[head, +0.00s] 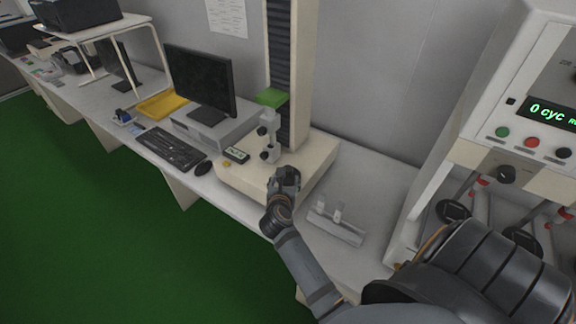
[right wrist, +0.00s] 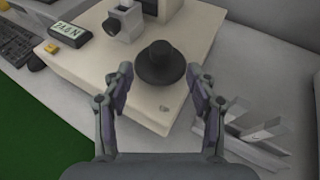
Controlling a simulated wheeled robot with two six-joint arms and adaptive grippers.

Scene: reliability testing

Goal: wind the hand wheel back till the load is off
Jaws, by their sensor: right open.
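The hand wheel, a dark round wheel with a raised hub (right wrist: 160,66), sits on the beige base (right wrist: 189,54) of a test stand in the right wrist view. My right gripper (right wrist: 162,88) is open, its two fingers on either side of the wheel's near edge, with nothing between them held. I cannot tell whether a finger touches the wheel. In the head view my right gripper (head: 285,178) is at the base's front edge and hides the wheel. A grey fixture with dark knobs (head: 269,141) stands below a green block (head: 272,97) on the column. My left gripper is out of view.
A light rack with white pieces (head: 336,227) stands close on the right. A keyboard (head: 170,147), mouse (head: 203,168) and monitor (head: 199,79) are left. A panel machine (head: 511,113) stands far right.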

